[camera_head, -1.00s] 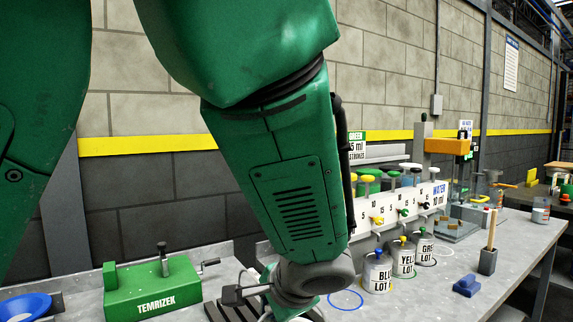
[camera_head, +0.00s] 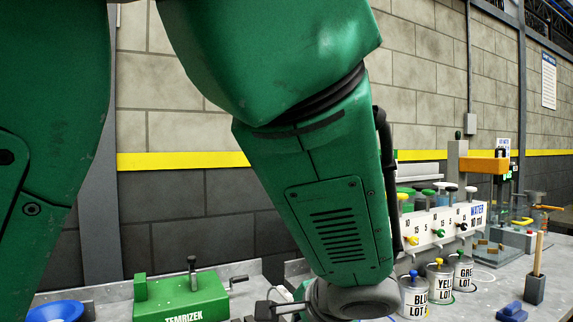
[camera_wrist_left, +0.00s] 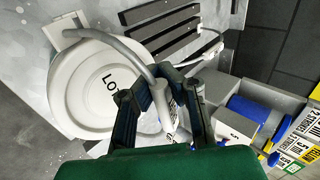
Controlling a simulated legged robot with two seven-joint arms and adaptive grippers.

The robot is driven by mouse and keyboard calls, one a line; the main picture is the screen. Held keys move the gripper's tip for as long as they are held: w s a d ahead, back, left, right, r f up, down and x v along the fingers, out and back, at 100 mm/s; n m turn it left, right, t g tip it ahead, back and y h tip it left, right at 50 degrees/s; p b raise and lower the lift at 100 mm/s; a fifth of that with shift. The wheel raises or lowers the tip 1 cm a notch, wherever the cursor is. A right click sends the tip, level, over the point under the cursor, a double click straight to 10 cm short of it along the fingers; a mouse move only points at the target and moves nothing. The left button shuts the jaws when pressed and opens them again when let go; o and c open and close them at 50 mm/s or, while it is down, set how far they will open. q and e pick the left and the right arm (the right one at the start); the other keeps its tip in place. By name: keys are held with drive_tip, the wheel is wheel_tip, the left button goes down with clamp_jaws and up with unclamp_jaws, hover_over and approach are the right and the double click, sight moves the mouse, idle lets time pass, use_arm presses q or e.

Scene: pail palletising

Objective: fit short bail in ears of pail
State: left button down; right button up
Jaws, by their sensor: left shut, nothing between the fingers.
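In the left wrist view a white round pail (camera_wrist_left: 85,100) with dark lettering on its top fills the left side. A grey curved bail (camera_wrist_left: 118,45) arches over the pail's upper edge and runs down toward my fingers. A pale block (camera_wrist_left: 68,27) sits at its upper left end. I cannot tell whether its ends sit in the pail's ears. My left gripper (camera_wrist_left: 160,78) is shut with nothing held, beside the pail's right edge and close to the bail. In the head view my left arm hides the pail and bail. My right gripper is not in view.
A green TEMRIZEK fixture (camera_head: 182,298) and a blue bowl (camera_head: 58,311) stand on the bench at left. Small lot cans (camera_head: 438,278) stand below the dispenser rack (camera_head: 432,226) at right. A blue block (camera_head: 512,312) and a brush holder (camera_head: 535,289) are farther right. A dark slatted rack (camera_wrist_left: 165,30) lies beside the pail.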

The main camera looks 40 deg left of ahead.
use_arm(q)
drive_tip(key=shift+w+d+b, duration=0.1)
drive_tip(key=shift+b, duration=0.25)
idle(0.3)
drive_tip(key=c, duration=1.8)
unclamp_jaws()
drive_tip(key=shift+r, duration=0.1)
drive_tip(key=shift+d, duration=0.25)
drive_tip(key=shift+s+d+r, duration=0.3)
drive_tip(key=shift+s+d, duration=0.05)
drive_tip(key=v, duration=0.5)
drive_tip(key=shift+a+r, duration=0.1)
drive_tip(key=shift+a, duration=0.05)
drive_tip(key=shift+s+d+r, duration=0.1)
drive_tip(key=shift+d+r, duration=0.25)
drive_tip(key=shift+r, duration=0.05)
